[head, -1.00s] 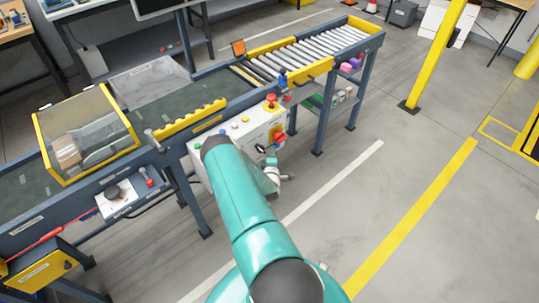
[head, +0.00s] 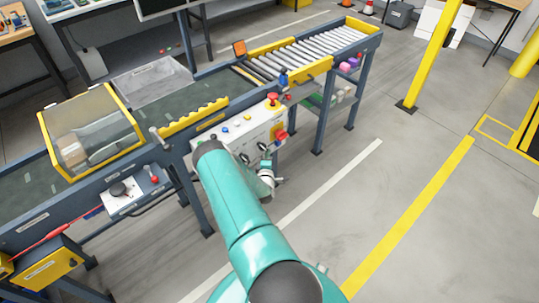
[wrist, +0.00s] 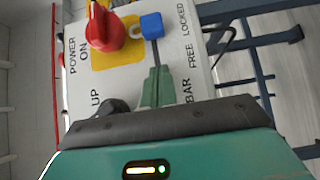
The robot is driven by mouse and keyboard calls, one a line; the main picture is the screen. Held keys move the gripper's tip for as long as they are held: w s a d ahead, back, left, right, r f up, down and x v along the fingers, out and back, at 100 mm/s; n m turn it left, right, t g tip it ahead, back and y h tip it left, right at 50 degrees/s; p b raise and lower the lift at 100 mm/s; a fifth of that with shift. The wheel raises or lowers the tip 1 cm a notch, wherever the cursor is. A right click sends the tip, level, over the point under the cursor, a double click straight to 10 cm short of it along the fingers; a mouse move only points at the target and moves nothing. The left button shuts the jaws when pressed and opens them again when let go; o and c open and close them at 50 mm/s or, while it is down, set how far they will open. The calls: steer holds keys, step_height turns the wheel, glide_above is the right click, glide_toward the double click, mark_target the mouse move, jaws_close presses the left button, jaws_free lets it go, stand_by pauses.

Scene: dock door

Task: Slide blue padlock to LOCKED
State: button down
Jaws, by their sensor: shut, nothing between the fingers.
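The blue padlock (wrist: 151,25) sits on the upper part of the light control panel (wrist: 200,75) in the wrist view, beside the word LOCKED. A dark straight slot or bar runs from it down past FREE towards my fingers. My gripper (wrist: 156,70) is shut and empty, its green fingertips over the panel below the padlock and apart from it. In the head view my gripper (head: 265,162) is in front of the panel (head: 232,135), partly behind my arm. I cannot make out the padlock clearly there.
A red switch handle (wrist: 105,28) on a yellow plate (wrist: 118,55) stands left of the padlock. A dark knob (wrist: 112,107) is near UP. The panel is on the side of a conveyor (head: 200,100). Open floor (head: 400,190) lies to the right.

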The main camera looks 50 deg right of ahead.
steer(key=v, duration=0.9)
steer(key=shift+s+a, duration=0.25)
steer(key=shift+a, duration=0.1)
steer(key=shift+a+f, duration=0.1)
